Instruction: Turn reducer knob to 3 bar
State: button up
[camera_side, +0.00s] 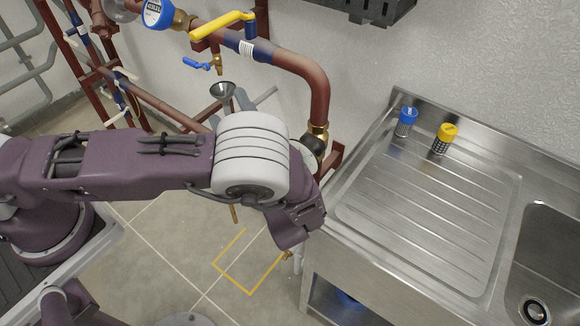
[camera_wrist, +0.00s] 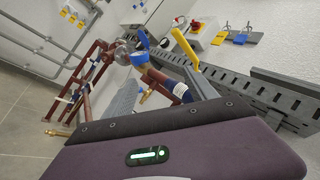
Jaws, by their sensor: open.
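A round blue knob with a white label (camera_side: 155,13) sits on the red pipe at the top left of the side view; I take it to be the reducer knob. It also shows as a blue part (camera_wrist: 139,58) on the pipework in the wrist view.
A yellow lever (camera_side: 222,25) and a small blue-handled tap (camera_side: 197,63) sit on the pipe near the knob. A funnel (camera_side: 222,91) hangs below. The steel sink unit (camera_side: 365,215) bears a blue-capped (camera_side: 406,121) and a yellow-capped container (camera_side: 444,139).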

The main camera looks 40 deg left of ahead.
jog(key=d+f+m+t+h, duration=0.3)
jog(key=d+m+t+h, duration=0.1)
jog(key=m+h, duration=0.65)
jog(key=d+f+m+t+h, duration=0.2)
jog(key=d+m+t+h, duration=0.25)
jog(key=m+h, duration=0.55)
notch_tip(320, 180, down, 11)
jog(key=m, duration=0.1)
jog(key=w, duration=0.6)
jog(key=shift+w+f, duration=0.2)
jog(key=shift+w, duration=0.2)
jog(key=c, duration=1.4)
